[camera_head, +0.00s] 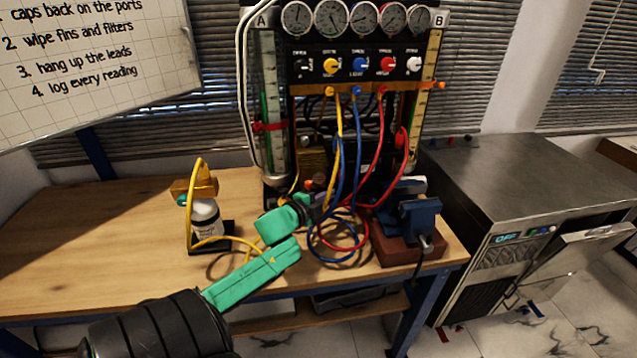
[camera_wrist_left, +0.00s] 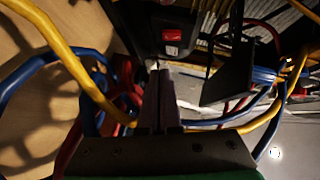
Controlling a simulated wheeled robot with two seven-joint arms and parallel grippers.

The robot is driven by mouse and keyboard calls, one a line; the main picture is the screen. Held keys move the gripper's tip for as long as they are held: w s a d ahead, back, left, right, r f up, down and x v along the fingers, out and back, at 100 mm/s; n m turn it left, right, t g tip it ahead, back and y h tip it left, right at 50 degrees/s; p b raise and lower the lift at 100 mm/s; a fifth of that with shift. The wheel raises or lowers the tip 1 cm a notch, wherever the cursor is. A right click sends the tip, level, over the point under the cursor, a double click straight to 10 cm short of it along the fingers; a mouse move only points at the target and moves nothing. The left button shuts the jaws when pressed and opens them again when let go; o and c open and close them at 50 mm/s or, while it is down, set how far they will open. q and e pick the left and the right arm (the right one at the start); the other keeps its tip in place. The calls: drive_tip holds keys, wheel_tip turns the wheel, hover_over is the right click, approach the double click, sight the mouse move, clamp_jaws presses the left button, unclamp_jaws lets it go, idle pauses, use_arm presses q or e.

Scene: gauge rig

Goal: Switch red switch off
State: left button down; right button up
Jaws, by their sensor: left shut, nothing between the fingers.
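The red switch (camera_wrist_left: 172,36) shows in the left wrist view as a small red rocker in a dark housing (camera_wrist_left: 170,15). Its on or off position is too small to tell. My left gripper (camera_wrist_left: 160,72) is shut and empty, its fingertips just below the switch in that view; whether they touch it I cannot tell. In the head view, my left gripper (camera_head: 322,197) reaches to the foot of the gauge rig (camera_head: 357,72), among the hoses. I cannot pick out the switch clearly there. My right gripper is not in view.
Yellow, blue and red hoses (camera_head: 338,145) hang and loop close around my left gripper. A blue vise (camera_head: 418,222) on a brown block stands to its right. A white bottle with a brass fitting (camera_head: 205,213) stands left. The left part of the wooden bench (camera_head: 90,230) is clear.

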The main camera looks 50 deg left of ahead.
use_arm(q)
drive_tip(key=v, duration=0.4)
drive_tip(key=shift+s+a+f, duration=0.1)
drive_tip(key=shift+s+f, duration=0.1)
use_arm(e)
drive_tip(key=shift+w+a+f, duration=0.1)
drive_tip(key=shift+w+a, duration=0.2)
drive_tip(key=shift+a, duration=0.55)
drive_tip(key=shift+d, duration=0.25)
